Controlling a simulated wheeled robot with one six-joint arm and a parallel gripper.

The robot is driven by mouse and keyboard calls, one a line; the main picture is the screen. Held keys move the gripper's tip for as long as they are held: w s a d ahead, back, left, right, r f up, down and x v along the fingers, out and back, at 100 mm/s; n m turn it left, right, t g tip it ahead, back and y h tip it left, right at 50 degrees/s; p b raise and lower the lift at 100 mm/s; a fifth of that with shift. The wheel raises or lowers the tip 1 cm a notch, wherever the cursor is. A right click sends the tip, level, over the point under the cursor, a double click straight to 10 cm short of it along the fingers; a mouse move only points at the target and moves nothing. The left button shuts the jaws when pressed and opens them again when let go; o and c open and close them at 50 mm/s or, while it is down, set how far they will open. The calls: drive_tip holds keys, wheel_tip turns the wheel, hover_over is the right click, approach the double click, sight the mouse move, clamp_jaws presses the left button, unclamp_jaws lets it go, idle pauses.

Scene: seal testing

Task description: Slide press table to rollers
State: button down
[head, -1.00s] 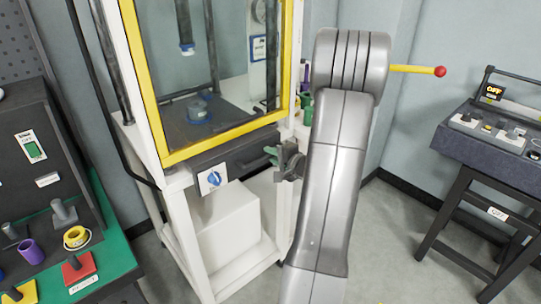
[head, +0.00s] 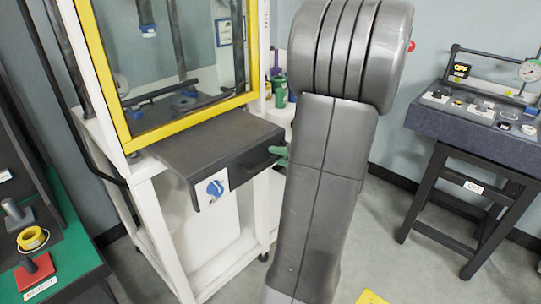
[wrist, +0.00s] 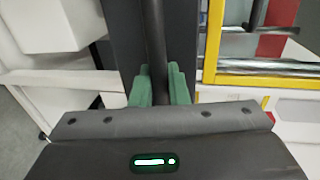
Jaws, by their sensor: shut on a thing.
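The press table (head: 215,145) is a dark grey slab standing out from the front of the press, below its yellow-framed guard. My gripper's green finger (head: 281,154) shows at the right end of that front, with the rest hidden behind my arm. In the wrist view my gripper (wrist: 160,92) has its two green fingers shut on a dark round bar, the table's handle (wrist: 157,45). I cannot make out any rollers.
The yellow guard frame (head: 190,121) surrounds the press opening. A white stand (head: 170,225) is below. A green bench (head: 75,262) is at the left, and a dark bench (head: 460,122) with gauges is at the right. Grey floor lies between.

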drive_tip(key=shift+s+d, duration=0.2)
drive_tip(key=shift+d, duration=0.05)
drive_tip(key=c, duration=1.5)
unclamp_jaws()
drive_tip(key=shift+v, duration=6.9)
drive_tip(key=shift+f, duration=0.1)
drive_tip(key=x, duration=1.2)
drive_tip(key=shift+w+a, duration=0.1)
